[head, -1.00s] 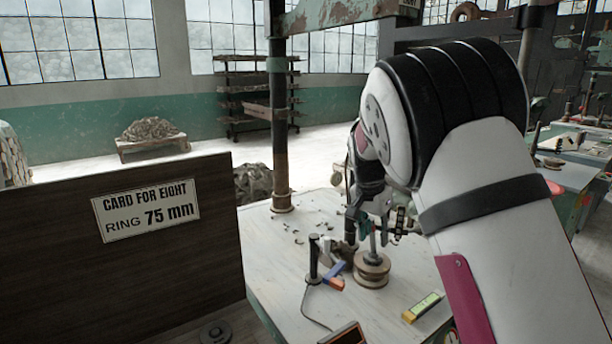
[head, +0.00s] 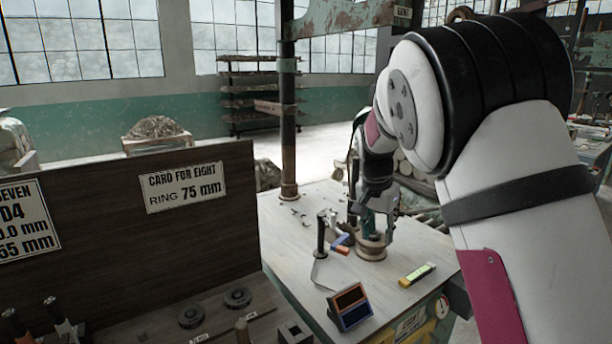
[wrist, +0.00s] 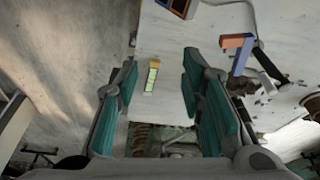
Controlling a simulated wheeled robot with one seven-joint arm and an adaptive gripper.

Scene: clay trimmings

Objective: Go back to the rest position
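My gripper (wrist: 158,108) shows in the wrist view with its two teal-padded fingers wide apart and nothing between them. In the head view my gripper (head: 372,228) hangs at the end of my arm over the pale bench (head: 300,237). It is in front of or just above a round, spool-like brown piece (head: 371,252); I cannot tell whether they touch. A yellow-and-green level-like block (head: 417,274) lies on the bench to the right, and it also shows in the wrist view (wrist: 152,76).
A blue-and-orange piece (head: 340,246) and a dark upright stand (head: 320,236) are left of my gripper. A small dark-screened box (head: 350,306) sits at the bench's front edge. A dark board with cards (head: 110,215) rises at left, beside a dark post (head: 288,130).

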